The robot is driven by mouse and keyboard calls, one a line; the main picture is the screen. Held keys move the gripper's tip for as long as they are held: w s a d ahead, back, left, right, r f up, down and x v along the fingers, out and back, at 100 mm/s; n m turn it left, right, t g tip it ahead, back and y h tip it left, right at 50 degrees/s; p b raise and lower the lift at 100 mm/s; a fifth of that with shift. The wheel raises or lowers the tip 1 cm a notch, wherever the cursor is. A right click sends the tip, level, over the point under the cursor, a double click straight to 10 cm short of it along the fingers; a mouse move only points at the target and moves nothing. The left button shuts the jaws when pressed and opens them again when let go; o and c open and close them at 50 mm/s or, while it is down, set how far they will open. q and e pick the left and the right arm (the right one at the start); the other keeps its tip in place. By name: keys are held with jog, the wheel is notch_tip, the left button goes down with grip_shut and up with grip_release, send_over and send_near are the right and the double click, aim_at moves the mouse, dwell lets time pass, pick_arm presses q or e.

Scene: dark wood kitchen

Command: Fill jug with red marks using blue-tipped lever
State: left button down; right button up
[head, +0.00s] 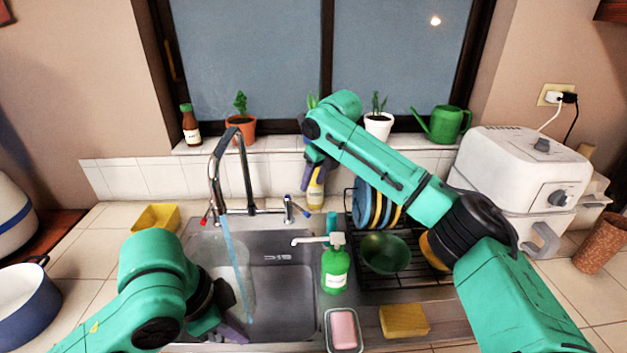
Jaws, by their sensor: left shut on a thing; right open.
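The tall faucet (214,175) has a red-tipped lever (205,217) on its left and a blue-tipped lever (289,209) on its right. A stream of water (238,265) falls from its spout. A clear jug (215,288) is in the left part of the sink, under the stream; its red marks cannot be made out. My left gripper (234,332) is low at the sink's front, shut on the jug, with the grip partly hidden by my arm.
A green soap dispenser (335,270) stands at the sink's right edge. A dish rack (430,277) holds plates and a green bowl (385,253). A pink soap dish (344,330) and yellow sponge (404,320) lie in front. Potted plants line the windowsill.

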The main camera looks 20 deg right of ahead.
dwell(0.4)
pick_arm(q)
jog(key=w, duration=0.3)
jog(key=w+d, duration=0.1)
jog(key=w, duration=0.2)
jog(key=w+d, duration=0.1)
jog(key=w, duration=0.2)
jog(key=shift+w+d+f, duration=0.1)
jog(key=shift+w, duration=0.05)
jog(key=shift+s, duration=0.2)
jog(key=shift+w, duration=0.15)
dwell(6.2)
